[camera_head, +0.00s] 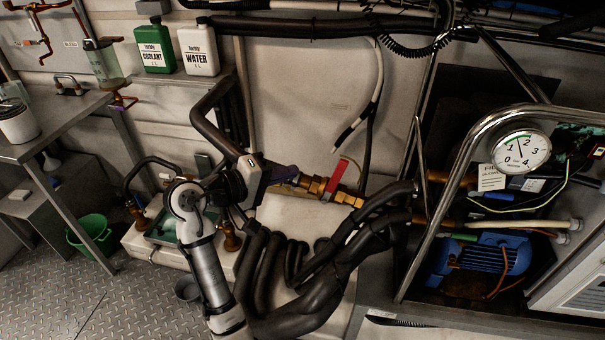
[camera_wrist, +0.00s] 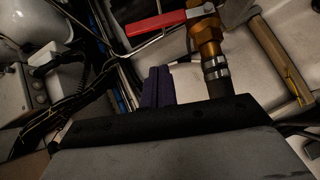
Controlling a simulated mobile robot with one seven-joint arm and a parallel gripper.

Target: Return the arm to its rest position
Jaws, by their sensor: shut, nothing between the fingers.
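My arm reaches up from the bottom of the head view and bends at a round joint. My gripper (camera_head: 285,173) points right, toward a brass valve (camera_head: 347,198) with a red lever handle (camera_head: 338,180). In the wrist view the purple fingers of my gripper (camera_wrist: 157,85) are together, with nothing between them. There the red handle (camera_wrist: 155,25) lies just beyond the fingertips, and the brass valve (camera_wrist: 207,40) stands to their right. The fingers look apart from the handle in the wrist view; in the head view the exact gap cannot be told.
Thick black hoses (camera_head: 320,270) run below and right of my gripper. A metal tube frame (camera_head: 408,260) with a pressure gauge (camera_head: 521,152) and a blue motor (camera_head: 485,260) stands right. A steel table (camera_head: 60,125), a green bucket (camera_head: 88,233) and open floor (camera_head: 120,300) are left.

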